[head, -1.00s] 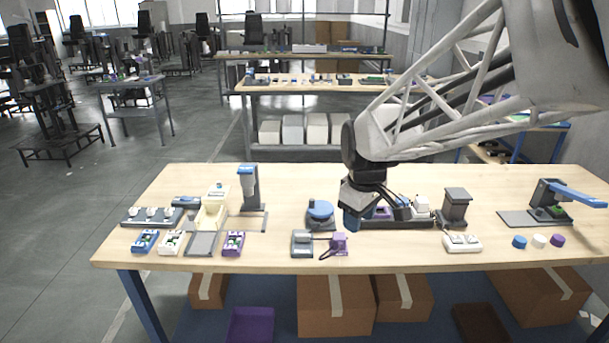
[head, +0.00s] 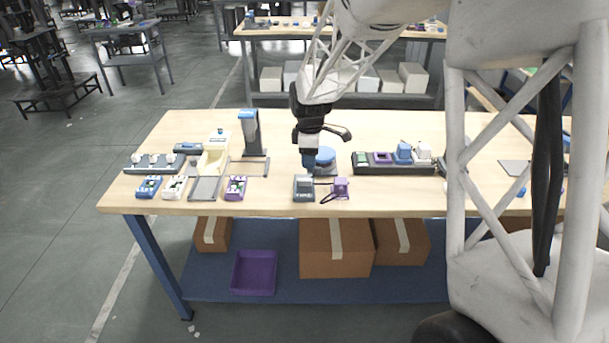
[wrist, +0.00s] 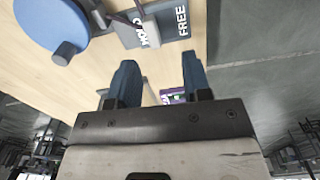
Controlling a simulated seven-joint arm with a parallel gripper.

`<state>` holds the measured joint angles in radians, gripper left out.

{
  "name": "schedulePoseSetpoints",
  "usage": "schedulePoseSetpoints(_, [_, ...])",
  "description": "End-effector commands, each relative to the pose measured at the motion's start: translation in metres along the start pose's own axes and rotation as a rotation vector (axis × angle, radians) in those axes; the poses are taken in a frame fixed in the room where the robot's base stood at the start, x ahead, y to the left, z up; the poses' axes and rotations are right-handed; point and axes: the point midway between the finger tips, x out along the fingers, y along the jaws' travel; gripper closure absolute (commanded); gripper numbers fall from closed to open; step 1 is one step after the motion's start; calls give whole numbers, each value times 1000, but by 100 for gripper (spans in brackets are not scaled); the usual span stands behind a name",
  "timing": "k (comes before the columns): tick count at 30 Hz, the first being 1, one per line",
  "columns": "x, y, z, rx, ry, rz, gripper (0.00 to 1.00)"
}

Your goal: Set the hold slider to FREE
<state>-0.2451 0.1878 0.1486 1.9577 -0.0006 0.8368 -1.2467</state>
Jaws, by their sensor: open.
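The hold slider unit is a small grey box (head: 304,187) near the front edge of the table, beside a purple block (head: 341,188). In the wrist view its grey plate (wrist: 167,35) carries the white words HOLD and FREE and is cut off by the top edge. My gripper (head: 309,165) hangs just behind and above the box in the head view. In the wrist view its two blue fingers (wrist: 158,72) are apart with nothing between them, and the plate lies beyond their tips.
A blue round-topped device (head: 325,156) stands close behind the box. A dark rack with coloured blocks (head: 393,170) is to the right. A blue-topped column (head: 250,130) and several small boxes stand left. The table front between the purple small box (head: 236,188) and the slider unit is clear.

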Motion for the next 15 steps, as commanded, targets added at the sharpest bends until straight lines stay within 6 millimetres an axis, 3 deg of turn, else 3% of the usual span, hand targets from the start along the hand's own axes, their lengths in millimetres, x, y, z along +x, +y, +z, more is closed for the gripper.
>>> schedulePoseSetpoints(6, [17,14,-14,-70,-3,-10,55])
schedulePoseSetpoints(15, [19,16,-16,-79,-3,-10,55])
